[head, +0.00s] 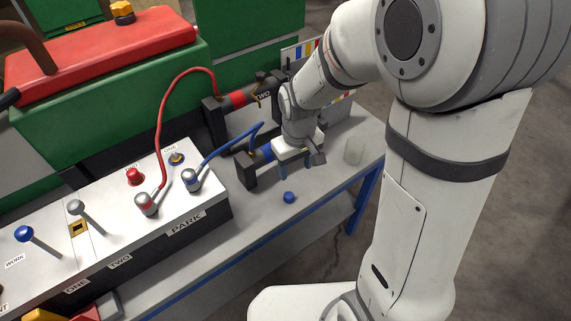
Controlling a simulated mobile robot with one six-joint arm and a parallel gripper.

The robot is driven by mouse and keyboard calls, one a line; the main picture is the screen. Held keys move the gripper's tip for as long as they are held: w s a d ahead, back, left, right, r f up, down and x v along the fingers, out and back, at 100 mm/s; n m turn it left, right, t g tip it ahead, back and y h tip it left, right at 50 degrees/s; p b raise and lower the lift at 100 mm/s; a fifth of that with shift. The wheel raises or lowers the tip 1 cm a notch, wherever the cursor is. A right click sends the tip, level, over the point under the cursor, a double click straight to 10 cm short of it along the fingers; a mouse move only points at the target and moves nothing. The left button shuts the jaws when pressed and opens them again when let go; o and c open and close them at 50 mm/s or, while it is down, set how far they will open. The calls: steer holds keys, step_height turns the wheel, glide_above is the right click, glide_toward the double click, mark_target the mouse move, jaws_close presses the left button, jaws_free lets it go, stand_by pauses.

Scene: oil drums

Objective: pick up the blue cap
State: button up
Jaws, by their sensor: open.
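The blue cap (289,197) is a small blue piece on the grey bench top (262,215), near its front edge. My gripper (297,168) is open and points down above the bench, a little behind the cap and apart from it. Its fingers show below the white gripper body, and nothing shows between them. My arm reaches in from the right.
A control box (185,207) with PARK lettering and red and blue hoses stands left of the cap. A dark holder with a blue cylinder (262,155) is close behind my gripper. The front strip is clear.

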steer(key=n, duration=0.1)
glide_above(289, 195)
steer(key=f, duration=0.5)
steer(key=shift+w+a+f+b, duration=0.1)
steer(key=shift+w+a+b, duration=0.15)
steer(key=shift+a+b, duration=0.1)
steer(key=f, duration=0.7)
steer(key=shift+s+d+f, duration=0.15)
steer(key=shift+d+f, duration=0.1)
steer(key=shift+d, duration=0.1)
steer(key=shift+c, duration=0.2)
steer(key=c, duration=1)
